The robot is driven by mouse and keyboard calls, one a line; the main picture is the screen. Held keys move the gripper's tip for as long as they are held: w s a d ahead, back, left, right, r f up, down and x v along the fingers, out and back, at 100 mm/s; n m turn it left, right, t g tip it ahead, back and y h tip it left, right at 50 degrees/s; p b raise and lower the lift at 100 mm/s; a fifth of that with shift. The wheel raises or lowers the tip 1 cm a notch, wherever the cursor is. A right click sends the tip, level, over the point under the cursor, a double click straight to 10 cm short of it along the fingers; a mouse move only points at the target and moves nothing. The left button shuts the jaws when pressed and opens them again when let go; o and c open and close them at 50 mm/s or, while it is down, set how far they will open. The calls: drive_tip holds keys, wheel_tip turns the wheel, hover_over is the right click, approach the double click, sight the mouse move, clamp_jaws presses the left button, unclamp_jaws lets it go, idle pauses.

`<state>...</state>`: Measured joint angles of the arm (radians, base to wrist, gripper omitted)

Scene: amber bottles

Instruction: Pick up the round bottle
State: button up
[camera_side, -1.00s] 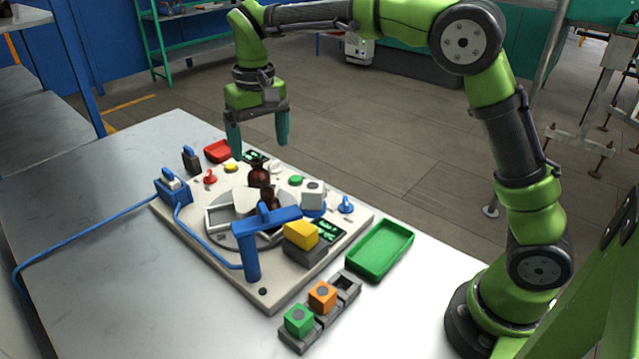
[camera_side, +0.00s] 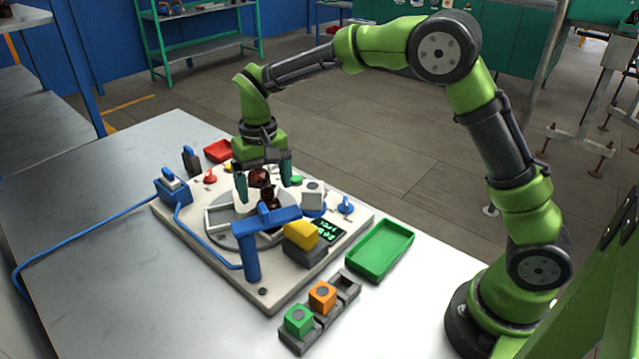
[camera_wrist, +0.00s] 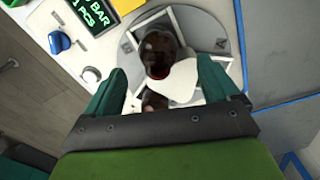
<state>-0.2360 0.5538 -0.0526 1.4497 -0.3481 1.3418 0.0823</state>
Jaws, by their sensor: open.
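Two dark amber bottles stand close together on a grey round plate (camera_side: 222,240). The rear bottle (camera_side: 260,177) is reddish and looks the rounder in the side view; I cannot be certain of its shape. The front bottle (camera_side: 268,198) is darker and partly behind a blue arm. My gripper (camera_side: 264,184) is open and pointing down, its teal fingers either side of the rear bottle, apparently not touching it. In the wrist view the front bottle (camera_wrist: 158,50) shows ahead of the gripper (camera_wrist: 165,84); the rear bottle (camera_wrist: 155,102) is mostly hidden by my palm.
A blue post with an arm (camera_side: 268,217) reaches over the plate close to the bottles. A green tray (camera_side: 380,250) is empty. The left tabletop (camera_side: 80,220) is mostly clear.

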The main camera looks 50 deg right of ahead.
sight(267, 201)
wheel_tip(267, 201, down, 5)
drive_tip(key=shift+s+r, duration=0.1)
drive_tip(key=shift+s, duration=0.05)
drive_tip(key=c, duration=1.2)
